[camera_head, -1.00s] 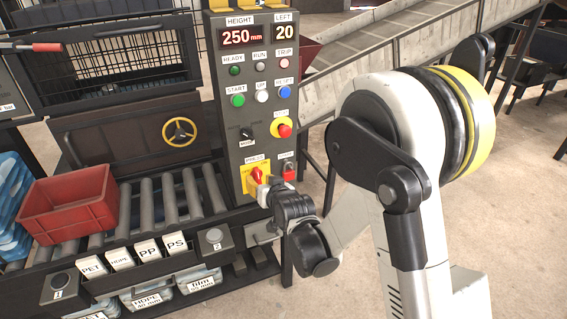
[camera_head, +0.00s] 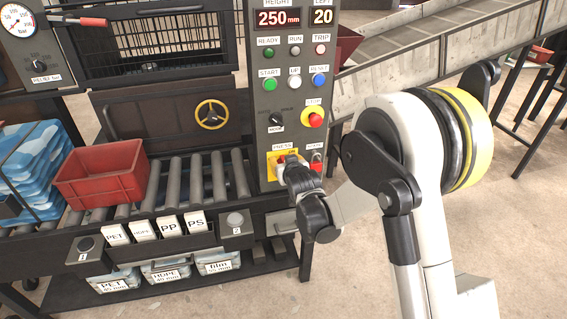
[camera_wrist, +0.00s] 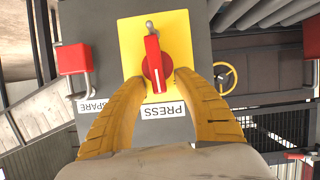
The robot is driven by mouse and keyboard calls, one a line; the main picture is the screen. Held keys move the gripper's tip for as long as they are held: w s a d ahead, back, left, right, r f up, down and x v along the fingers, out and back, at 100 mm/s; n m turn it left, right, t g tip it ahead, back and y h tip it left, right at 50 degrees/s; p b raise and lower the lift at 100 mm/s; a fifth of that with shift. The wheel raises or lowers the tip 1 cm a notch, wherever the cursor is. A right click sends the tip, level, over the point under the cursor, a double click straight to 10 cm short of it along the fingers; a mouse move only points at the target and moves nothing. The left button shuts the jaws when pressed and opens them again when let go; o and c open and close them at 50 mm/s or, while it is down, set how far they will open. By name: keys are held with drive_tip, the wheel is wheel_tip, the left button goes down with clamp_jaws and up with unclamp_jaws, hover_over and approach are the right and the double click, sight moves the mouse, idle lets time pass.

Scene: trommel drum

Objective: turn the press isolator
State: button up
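The press isolator is a red rotary handle (camera_wrist: 153,62) on a yellow plate (camera_wrist: 182,38), labelled PRESS, on the grey control panel. In the wrist view its bar stands nearly upright in the picture, with a metal hasp at its upper end. My gripper (camera_wrist: 161,78) has its two yellow fingers spread either side of the handle's lower part, with gaps visible. It looks open; contact cannot be told. In the head view my gripper (camera_head: 289,169) is at the panel's lower part and covers much of the yellow plate (camera_head: 271,172).
Above in the head view are the red stop button (camera_head: 315,120) on yellow and the mode selector (camera_head: 277,119). A red crate (camera_head: 102,180) stands on the rollers to the left.

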clamp_jaws()
drive_tip(key=shift+a+n+h, duration=0.15)
drive_tip(key=shift+n+h, duration=0.15)
drive_tip(key=shift+s+a+f+n+t+h+b, duration=0.1)
drive_tip(key=shift+a+n+t+h+b, duration=0.1)
drive_tip(key=shift+a+n+h+b, duration=0.3)
drive_tip(key=shift+d+f+n+t+h+b, duration=0.1)
drive_tip(key=shift+n+t+h, duration=0.15)
drive_tip(key=shift+n, duration=0.45)
drive_tip(key=n, duration=0.1)
drive_tip(key=n+h, duration=0.1)
drive_tip(key=shift+s+a+f+n+t+h, duration=0.1)
drive_tip(key=shift+a+f+n+t+h, duration=0.05)
drive_tip(key=shift+a+n+t+h, duration=0.2)
drive_tip(key=shift+s+a+f+n+t+h, duration=0.1)
drive_tip(key=shift+f+n+t+h, duration=0.35)
drive_tip(key=shift+n, duration=0.75)
drive_tip(key=shift+w+a+f+n+t+h, duration=0.15)
drive_tip(key=shift+n+t, duration=0.45)
drive_tip(key=shift+n, duration=0.65)
drive_tip(key=shift+s+a+f+n+t+h, duration=0.15)
drive_tip(key=shift+f+n+t, duration=0.35)
drive_tip(key=shift+n, duration=0.7)
drive_tip(key=shift+r, duration=0.1)
